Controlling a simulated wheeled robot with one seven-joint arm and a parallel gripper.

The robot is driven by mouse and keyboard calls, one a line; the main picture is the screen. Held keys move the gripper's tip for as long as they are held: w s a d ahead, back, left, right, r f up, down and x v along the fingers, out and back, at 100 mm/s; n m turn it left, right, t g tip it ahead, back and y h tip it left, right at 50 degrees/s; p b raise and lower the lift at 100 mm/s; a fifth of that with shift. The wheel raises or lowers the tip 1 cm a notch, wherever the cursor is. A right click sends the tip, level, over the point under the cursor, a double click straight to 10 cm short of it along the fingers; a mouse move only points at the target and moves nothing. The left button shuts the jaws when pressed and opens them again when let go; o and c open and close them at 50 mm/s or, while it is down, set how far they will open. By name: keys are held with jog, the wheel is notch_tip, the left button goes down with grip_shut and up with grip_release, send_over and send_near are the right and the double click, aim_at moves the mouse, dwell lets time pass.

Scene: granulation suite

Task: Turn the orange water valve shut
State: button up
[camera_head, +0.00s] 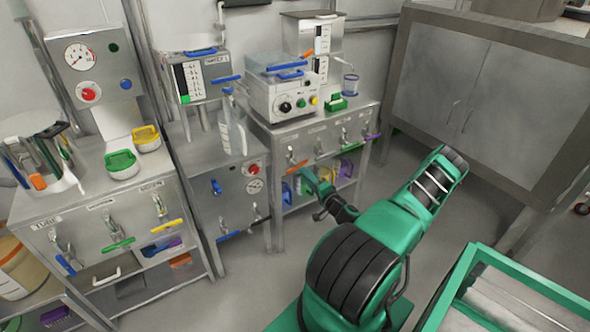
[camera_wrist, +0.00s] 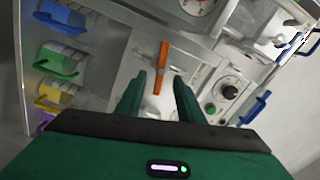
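The orange valve handle (camera_wrist: 162,62) is a slim bar on a metal fitting on the cabinet front. In the wrist view it runs nearly up and down, and its lower end shows in the gap between my fingers. In the head view, the orange handle (camera_head: 297,167) sits at the left end of the row of valves on the middle cabinet. My gripper (camera_wrist: 158,84) is open with nothing held. In the head view my gripper (camera_head: 314,181) is close in front of the orange handle. I cannot tell whether the fingers touch it.
Other valves with coloured levers line the same front, such as a purple lever (camera_head: 373,137). Below are coloured bins, including a green bin (camera_wrist: 57,62). The floor (camera_head: 240,285) is open.

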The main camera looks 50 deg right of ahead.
aim_at(297, 165)
jog(key=x, duration=0.7)
jog(key=shift+w, duration=0.3)
grip_shut()
